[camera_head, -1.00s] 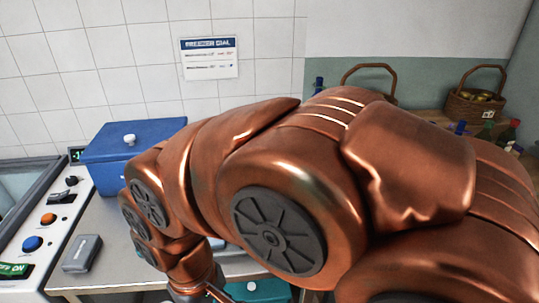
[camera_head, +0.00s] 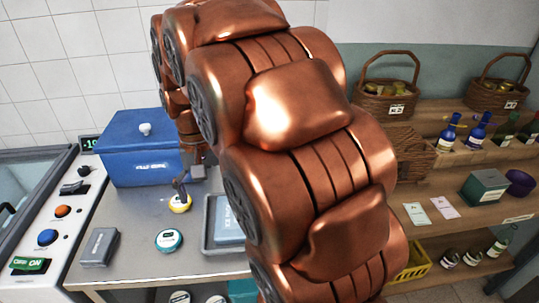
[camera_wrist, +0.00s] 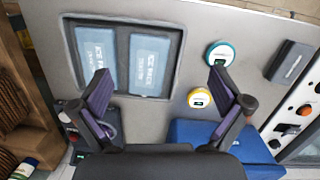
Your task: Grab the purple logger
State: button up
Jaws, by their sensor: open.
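My gripper (camera_wrist: 158,78) is open and empty above the steel counter (camera_wrist: 180,20). In the head view my arm hides that spot. The yellow logger (camera_wrist: 199,97) is near the right finger; it also shows in the head view (camera_head: 180,205) just below a fingertip. The teal logger (camera_wrist: 220,53) lies farther off, and in the head view (camera_head: 169,240) it is nearer the front edge.
A tray (camera_wrist: 119,50) holds two blue ice packs (camera_wrist: 150,65). A blue chest (camera_head: 140,150) stands at the back. A grey case (camera_head: 99,247) lies by the switch panel (camera_head: 62,195). Wooden shelves (camera_head: 450,215) at right carry bottles, baskets and a purple bowl (camera_head: 520,182).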

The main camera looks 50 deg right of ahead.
jog(key=w+d+m, duration=0.6)
jog(key=w+d, duration=0.7)
jog(key=d, duration=0.4)
jog(key=w+d+f+m, duration=0.1)
jog(key=d+f, duration=0.1)
jog(key=d, duration=0.4)
jog(key=d+f+m+t, duration=0.1)
jog(key=d+f+m, duration=0.1)
jog(key=d, duration=0.4)
jog(key=w+d+f+m+y, duration=0.1)
jog(key=d+f, duration=0.3)
jog(key=d, duration=0.3)
jog(key=shift+w+m, duration=0.3)
jog(key=shift+w, duration=0.05)
jog(key=shift+d+f, duration=0.2)
jog(key=shift+d, duration=0.05)
jog(key=shift+s+a+f, duration=0.15)
jog(key=shift+f, duration=1.05)
jog(key=shift+s+a+f+p, duration=0.2)
jog(key=shift+f+p, duration=0.35)
jog(key=shift+f, duration=0.75)
jog(key=shift+s+a+f+p, duration=0.15)
jog(key=shift+f+p, duration=0.35)
jog(key=shift+f, duration=0.8)
jog(key=shift+w, duration=0.1)
jog(key=c, duration=1.3)
